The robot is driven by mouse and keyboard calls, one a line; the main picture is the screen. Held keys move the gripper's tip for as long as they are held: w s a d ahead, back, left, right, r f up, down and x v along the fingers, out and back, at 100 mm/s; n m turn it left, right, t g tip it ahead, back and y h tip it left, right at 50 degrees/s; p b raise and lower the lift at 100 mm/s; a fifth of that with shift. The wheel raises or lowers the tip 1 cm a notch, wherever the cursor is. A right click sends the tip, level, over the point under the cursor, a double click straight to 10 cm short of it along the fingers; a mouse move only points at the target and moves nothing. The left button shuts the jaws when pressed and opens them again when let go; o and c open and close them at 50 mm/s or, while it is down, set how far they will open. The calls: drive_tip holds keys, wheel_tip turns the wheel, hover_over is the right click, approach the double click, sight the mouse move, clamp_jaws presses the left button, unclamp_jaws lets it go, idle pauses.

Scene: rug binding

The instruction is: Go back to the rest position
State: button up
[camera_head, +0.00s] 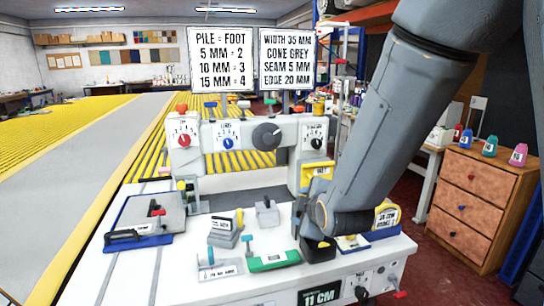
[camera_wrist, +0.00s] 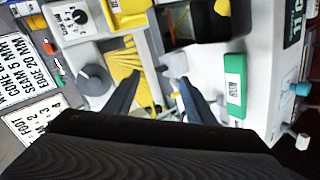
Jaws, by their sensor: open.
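My gripper (camera_wrist: 160,80) shows in the wrist view with its two dark fingers apart and nothing between them. It is over the white machine bench, between the dials and a green labelled block (camera_wrist: 235,88). In the head view my grey arm reaches down from the upper right to the bench, and its wrist hides the fingers. The green block (camera_head: 274,261) lies at the bench's front, left of my wrist. A dark open box (camera_wrist: 190,28) shows beyond my fingertips in the wrist view.
The machine (camera_head: 240,137) with red, blue and grey dials stands behind the bench top. Two sign boards (camera_head: 222,60) rise above it. A blue-edged tray (camera_head: 146,220) lies at left. A wooden drawer cabinet (camera_head: 475,200) stands at right. Several small blocks crowd the bench middle.

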drive_tip(key=s+d+f+m+g, duration=0.2)
drive_tip(key=s+d+m+g, duration=0.2)
drive_tip(key=s, duration=0.3)
drive_tip(key=s+d+f+m+g+h, duration=0.1)
drive_tip(key=s+d+f+m+g, duration=0.2)
drive_tip(key=s+m, duration=0.3)
drive_tip(key=s+d+f+m+g+h, duration=0.1)
drive_tip(key=s+d+f+m+g, duration=0.2)
drive_tip(key=s+m, duration=0.3)
drive_tip(key=s+d+g, duration=0.1)
drive_tip(key=s, duration=0.3)
drive_tip(key=shift+d+f+g, duration=0.25)
drive_tip(key=shift+d+g, duration=0.05)
drive_tip(key=shift+d, duration=0.1)
drive_tip(key=shift+w, duration=0.1)
drive_tip(key=shift+c, duration=0.4)
